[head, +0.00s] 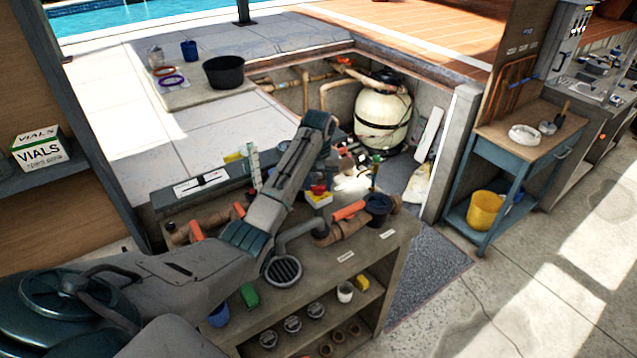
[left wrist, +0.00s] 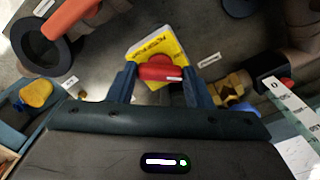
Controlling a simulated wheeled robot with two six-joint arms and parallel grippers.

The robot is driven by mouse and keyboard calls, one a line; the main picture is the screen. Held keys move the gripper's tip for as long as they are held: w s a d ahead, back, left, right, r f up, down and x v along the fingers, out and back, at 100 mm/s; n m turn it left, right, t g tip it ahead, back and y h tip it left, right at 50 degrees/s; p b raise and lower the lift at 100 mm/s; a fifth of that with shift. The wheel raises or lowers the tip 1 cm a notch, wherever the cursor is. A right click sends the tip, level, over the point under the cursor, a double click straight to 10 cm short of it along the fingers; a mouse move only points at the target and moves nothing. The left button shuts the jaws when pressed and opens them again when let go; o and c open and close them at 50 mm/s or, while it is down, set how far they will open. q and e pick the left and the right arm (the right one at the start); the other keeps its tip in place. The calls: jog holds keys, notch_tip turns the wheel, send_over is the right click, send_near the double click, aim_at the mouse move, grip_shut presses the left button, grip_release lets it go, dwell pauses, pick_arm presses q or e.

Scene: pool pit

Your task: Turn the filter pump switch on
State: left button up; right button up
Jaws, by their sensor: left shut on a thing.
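The switch is a yellow box with a red knob; the yellow box (head: 319,200) stands on the bench top in the middle of the head view. In the left wrist view the yellow box (left wrist: 148,44) has dark lettering, and the red knob (left wrist: 160,73) lies crosswise between my fingers. My left gripper (left wrist: 160,84) is shut on the red knob, one blue finger at each end. In the head view my left arm arches over the bench, and the fingertips are hard to make out. My right gripper is in neither view.
Brown pipes with orange handles (head: 349,210) and a dark cup (head: 378,204) stand close to the switch. An upright scale strip (head: 253,165) stands on the left. A round drain grate (head: 284,271) is at the front. The cream filter tank (head: 383,118) stands behind.

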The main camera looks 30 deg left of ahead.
pick_arm(q)
jog(key=m, duration=0.5)
jog(key=shift+a+r+m, duration=0.1)
jog(key=shift+m, duration=0.2)
jog(key=m, duration=0.3)
jog(key=shift+m, duration=0.9)
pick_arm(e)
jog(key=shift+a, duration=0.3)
pick_arm(q)
jog(key=shift+w, duration=0.1)
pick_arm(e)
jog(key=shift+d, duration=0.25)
pick_arm(q)
jog(key=o, duration=1)
